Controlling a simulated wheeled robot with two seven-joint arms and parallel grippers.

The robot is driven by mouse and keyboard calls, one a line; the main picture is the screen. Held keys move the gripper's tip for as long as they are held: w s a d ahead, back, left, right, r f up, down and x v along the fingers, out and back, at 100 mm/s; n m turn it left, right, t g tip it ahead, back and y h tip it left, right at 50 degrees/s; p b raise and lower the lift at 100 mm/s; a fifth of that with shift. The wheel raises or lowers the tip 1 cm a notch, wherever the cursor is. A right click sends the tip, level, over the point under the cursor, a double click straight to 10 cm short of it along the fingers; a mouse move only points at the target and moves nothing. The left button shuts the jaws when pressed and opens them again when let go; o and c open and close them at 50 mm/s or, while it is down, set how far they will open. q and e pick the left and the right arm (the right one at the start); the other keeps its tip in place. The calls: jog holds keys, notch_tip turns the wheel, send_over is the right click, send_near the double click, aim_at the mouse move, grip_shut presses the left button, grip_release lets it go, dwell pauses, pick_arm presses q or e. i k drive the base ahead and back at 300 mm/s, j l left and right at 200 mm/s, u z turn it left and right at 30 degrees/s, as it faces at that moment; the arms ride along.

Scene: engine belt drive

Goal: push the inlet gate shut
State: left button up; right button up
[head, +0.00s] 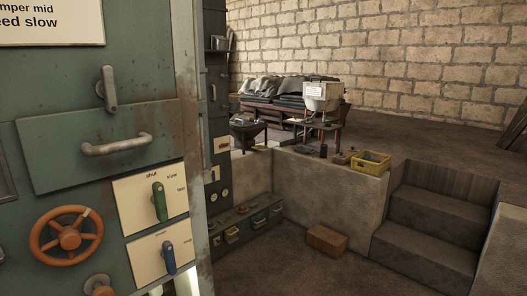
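A green engine panel fills the left of the head view. A green plate with a horizontal bar handle (117,145) sits on it; I cannot tell whether this is the inlet gate. Above it is an upright metal lever (108,89). Below right, a green lever (159,202) stands roughly upright on a cream plate marked "shut", "slow" and another word. Under that, a blue lever (169,257) sits on a second cream plate. An orange handwheel (66,237) is at lower left. Neither of my grippers is in view.
A low wall with a yellow crate (371,162) and small items on top stands beyond the panel. A brown box (327,241) lies on the sunken floor, left of the steps (430,225). A cream machine (322,96) stands behind. Floor between panel and steps is mostly clear.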

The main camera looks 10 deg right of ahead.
aim_at(259, 148)
jog(key=i+l+z, duration=0.55)
jog(key=i+z, duration=0.2)
jog(key=z, duration=0.15)
jog(key=i+l+z, duration=0.25)
jog(key=i, duration=0.2)
jog(key=i+z, duration=0.25)
jog(key=i, duration=0.2)
jog(key=i+j+u, duration=0.1)
jog(key=i+u, duration=0.7)
jog(key=i+l+u, duration=0.2)
jog(key=i+u, duration=0.25)
jog(key=i+j+u, duration=0.1)
jog(key=i+u, duration=0.2)
jog(key=i, duration=0.4)
jog(key=i+u, duration=0.3)
jog(key=i, duration=0.35)
